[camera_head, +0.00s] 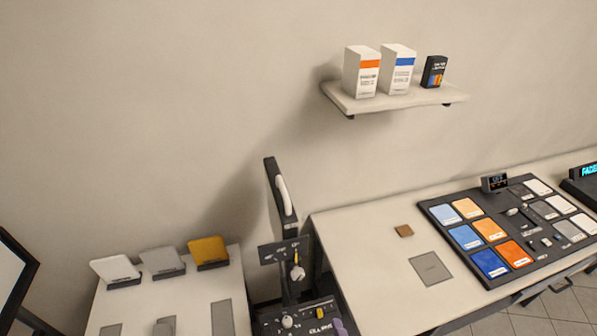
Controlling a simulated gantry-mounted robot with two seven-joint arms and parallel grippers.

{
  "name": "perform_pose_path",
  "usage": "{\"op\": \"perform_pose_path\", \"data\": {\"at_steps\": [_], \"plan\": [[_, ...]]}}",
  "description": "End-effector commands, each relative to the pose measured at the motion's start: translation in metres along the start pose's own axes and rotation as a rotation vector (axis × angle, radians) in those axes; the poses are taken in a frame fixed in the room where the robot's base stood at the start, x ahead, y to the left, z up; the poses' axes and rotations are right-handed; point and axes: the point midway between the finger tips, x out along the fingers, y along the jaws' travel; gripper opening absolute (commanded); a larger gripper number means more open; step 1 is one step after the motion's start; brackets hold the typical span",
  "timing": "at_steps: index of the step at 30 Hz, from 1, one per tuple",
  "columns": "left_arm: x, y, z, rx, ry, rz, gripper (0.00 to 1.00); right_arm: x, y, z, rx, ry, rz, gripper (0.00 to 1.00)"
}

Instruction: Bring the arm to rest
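Neither of my grippers shows in the head view. A dark upright arm-like piece (272,195) with a white curved handle (283,195) stands near the middle, in the gap between the two tables, leaning slightly. Below it is a small dark plate with a knob (297,272). Lower still is a dark control panel (290,322) with knobs, cut off by the bottom edge. I cannot tell whether the upright piece is the arm that the task names.
The left table (185,290) holds white, grey and yellow cards (208,250). A wall shelf (395,100) bears three boxes. A screen (12,270) stands far left.

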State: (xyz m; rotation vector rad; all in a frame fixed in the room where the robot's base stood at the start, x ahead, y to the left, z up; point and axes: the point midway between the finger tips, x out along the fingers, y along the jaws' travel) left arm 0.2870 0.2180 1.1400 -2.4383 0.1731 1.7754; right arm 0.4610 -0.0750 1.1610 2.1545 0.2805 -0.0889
Motion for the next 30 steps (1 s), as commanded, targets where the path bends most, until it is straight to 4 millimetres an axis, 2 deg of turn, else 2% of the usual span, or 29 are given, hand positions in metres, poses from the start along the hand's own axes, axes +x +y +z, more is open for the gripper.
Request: {"op": "perform_pose_path", "data": {"at_steps": [1, 6, 12, 15, 18, 23, 30], "plan": [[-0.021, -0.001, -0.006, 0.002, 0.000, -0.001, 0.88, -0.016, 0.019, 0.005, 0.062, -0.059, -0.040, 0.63], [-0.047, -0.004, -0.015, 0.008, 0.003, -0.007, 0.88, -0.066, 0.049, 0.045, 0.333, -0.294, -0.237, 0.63], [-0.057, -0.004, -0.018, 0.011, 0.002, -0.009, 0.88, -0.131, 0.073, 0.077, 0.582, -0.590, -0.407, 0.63], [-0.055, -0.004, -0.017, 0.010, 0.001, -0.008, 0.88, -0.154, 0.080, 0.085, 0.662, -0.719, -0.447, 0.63], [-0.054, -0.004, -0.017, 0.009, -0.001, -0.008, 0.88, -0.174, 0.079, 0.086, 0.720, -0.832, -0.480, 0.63], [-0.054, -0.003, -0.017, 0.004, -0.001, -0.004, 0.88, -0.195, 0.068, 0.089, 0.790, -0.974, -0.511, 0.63], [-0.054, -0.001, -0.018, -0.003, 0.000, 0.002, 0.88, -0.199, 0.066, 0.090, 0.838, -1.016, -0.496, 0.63]]}}
